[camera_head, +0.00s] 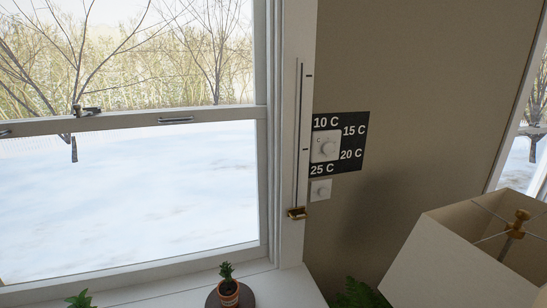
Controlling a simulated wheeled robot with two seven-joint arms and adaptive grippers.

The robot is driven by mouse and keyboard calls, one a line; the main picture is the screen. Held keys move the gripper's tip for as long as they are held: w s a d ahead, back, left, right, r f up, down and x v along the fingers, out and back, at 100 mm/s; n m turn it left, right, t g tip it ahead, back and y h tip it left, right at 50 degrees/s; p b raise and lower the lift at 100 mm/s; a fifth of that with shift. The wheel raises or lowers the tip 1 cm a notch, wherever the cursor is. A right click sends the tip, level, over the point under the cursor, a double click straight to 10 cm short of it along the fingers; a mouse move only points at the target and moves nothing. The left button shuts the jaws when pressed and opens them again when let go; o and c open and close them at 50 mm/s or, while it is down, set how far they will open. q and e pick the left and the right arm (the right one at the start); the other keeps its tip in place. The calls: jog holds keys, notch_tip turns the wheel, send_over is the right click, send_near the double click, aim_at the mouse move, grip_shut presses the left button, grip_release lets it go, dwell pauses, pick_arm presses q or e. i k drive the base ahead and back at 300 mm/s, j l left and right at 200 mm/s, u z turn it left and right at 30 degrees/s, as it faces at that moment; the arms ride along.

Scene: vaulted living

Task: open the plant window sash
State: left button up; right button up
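The window's lower sash shows its white bottom rail (140,275) low in the frame, near the sill; it looks down. Its upper rail (130,122) crosses the glass at mid height. A dark metal latch (87,111) sits on that rail, and a small metal pull (175,121) is further right on it. Neither of my grippers is in view.
A potted cactus-like plant (229,294) stands on a dark round saucer on the white sill (160,295). Another plant (79,300) shows at the bottom left. A temperature dial (326,146) and a smaller knob (320,190) are on the wall. A lampshade (440,255) fills the lower right.

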aim_at(17, 295)
jog(key=u, duration=1.3)
